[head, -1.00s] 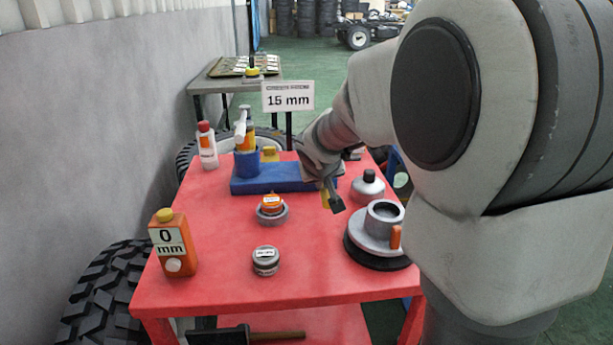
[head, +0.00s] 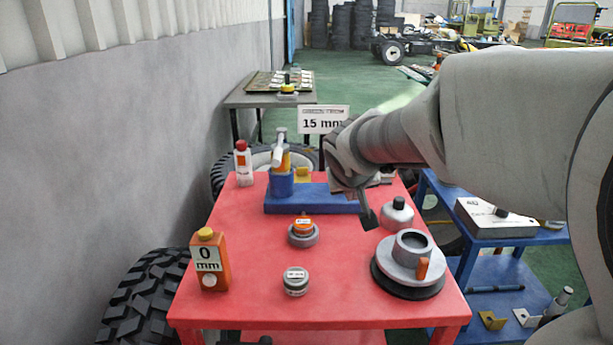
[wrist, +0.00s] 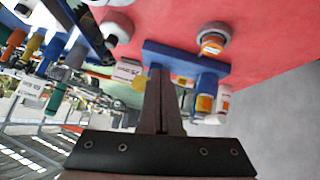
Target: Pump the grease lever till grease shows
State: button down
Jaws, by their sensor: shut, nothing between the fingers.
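The grease pump stands on a blue base (head: 283,207) at the back of the red table. It has a blue cylinder (head: 280,185), a yellow-orange upper part (head: 283,160) and a pale lever (head: 279,150) tilted at its top. My gripper (head: 368,217) is shut and empty, pointing down above the table, in front of the base's right end and well right of the lever. In the wrist view the shut fingers (wrist: 160,75) reach toward the blue base (wrist: 190,62), with the pump's orange part (wrist: 204,103) to their right. No grease can be made out.
A red-capped bottle (head: 243,165) stands left of the pump. An orange "0 mm" container (head: 210,262), small round tins (head: 296,282) and a grey flange (head: 409,265) stand nearer. A "15 mm" sign (head: 323,120) rises behind. A blue cart (head: 520,235) stands right.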

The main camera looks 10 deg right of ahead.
jog(key=shift+v, duration=1.05)
jog(key=shift+s+f, duration=0.1)
jog(key=s+a+f+n+g+y, duration=0.1)
jog(key=s+a+y, duration=0.15)
jog(key=s, duration=0.85)
jog(key=s+a+f+g+y, duration=0.1)
jog(key=s+a, duration=0.2)
jog(key=s, duration=0.7)
notch_tip(320, 180, up, 16)
jog(key=p, duration=1.7)
jog(key=shift+s+a+r, duration=0.25)
jog(key=shift+s+a, duration=0.05)
jog(key=shift+s, duration=0.15)
